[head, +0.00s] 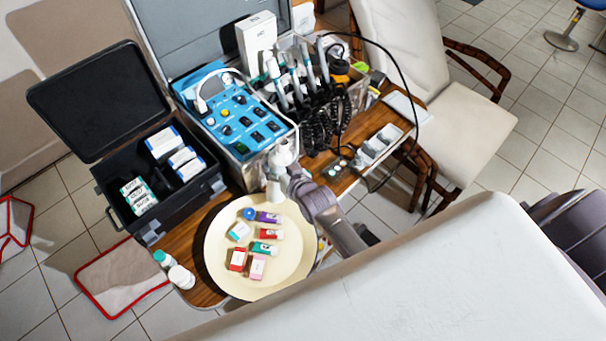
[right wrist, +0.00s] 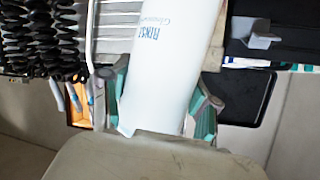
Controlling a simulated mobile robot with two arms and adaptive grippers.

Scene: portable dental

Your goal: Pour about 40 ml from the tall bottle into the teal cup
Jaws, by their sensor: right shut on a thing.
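My right gripper (head: 287,172) is shut on the tall bottle (head: 275,190), a white bottle near the upper right rim of the cream round tray. In the right wrist view the bottle (right wrist: 172,50) stands between the gripper fingers (right wrist: 161,104), slightly slanted in the picture, with blue lettering reading "RINSE". Its upper end is cut off by the picture edge. I cannot tell whether it touches a surface. A small white item with a teal top (head: 161,258) stands at the table's left front corner; I cannot tell whether it is the teal cup. My left gripper is not in view.
The round tray (head: 217,279) holds several small tubes and boxes. A white jar (head: 181,277) stands at the table corner. A blue-topped control unit (head: 235,115), an open black case (head: 105,190) and handpieces with coiled cords (head: 325,110) crowd the back. A white padded surface (head: 430,275) fills the front.

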